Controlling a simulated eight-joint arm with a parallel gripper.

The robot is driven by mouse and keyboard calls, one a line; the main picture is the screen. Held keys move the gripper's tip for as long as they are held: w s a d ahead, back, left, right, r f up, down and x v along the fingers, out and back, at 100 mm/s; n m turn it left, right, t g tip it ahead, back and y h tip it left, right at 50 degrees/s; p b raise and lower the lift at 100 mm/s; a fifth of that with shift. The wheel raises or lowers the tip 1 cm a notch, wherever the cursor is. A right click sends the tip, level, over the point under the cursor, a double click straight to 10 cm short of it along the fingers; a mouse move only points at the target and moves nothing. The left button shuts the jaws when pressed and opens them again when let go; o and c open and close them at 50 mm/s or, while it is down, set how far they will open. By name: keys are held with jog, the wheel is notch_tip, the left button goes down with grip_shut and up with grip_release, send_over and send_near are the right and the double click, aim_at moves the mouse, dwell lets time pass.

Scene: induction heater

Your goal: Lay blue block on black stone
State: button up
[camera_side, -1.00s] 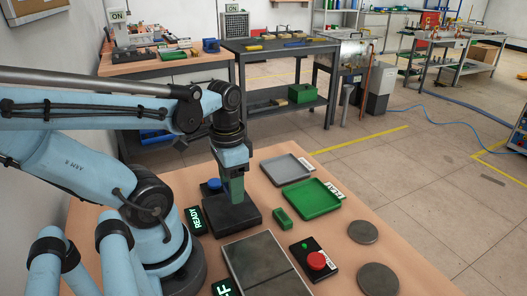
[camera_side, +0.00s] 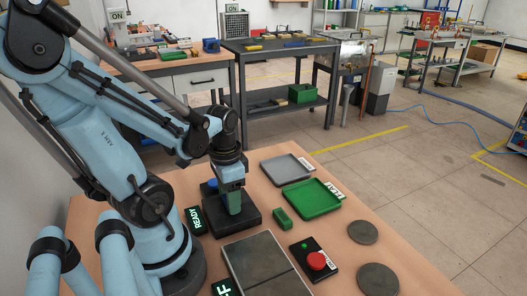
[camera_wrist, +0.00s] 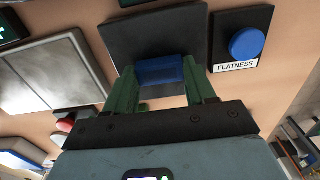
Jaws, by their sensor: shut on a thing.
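The blue block (camera_wrist: 162,70) is between the two green fingers of my gripper (camera_wrist: 165,82) in the wrist view. The fingers are shut on it. Behind it in that view lies the black stone (camera_wrist: 135,35), a dark square slab. In the side view the black stone (camera_side: 240,221) sits on the tan bench, and my gripper (camera_side: 233,205) points down over it. The fingertips are at or very near the stone's top. I cannot tell whether the block touches the stone. The fingers largely hide the block in the side view.
A blue button (camera_wrist: 247,43) labelled FLATNESS is beside the stone. A READY sign (camera_side: 195,220), grey plates (camera_side: 262,268), a green block (camera_side: 282,218), a green tray (camera_side: 311,199), a grey tray (camera_side: 286,169) and a red button (camera_side: 317,261) stand around.

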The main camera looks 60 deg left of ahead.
jog(key=shift+f, duration=0.15)
jog(key=o, duration=1.2)
jog(key=shift+c, duration=0.2)
jog(key=shift+r, duration=6.05)
jog(key=w+d+f+t, duration=0.1)
jog(key=w+d+t, duration=0.6)
jog(key=w+d, duration=0.2)
jog(key=w, duration=0.2)
jog(key=shift+w+d+f, duration=0.3)
jog(key=shift+w+d, duration=0.1)
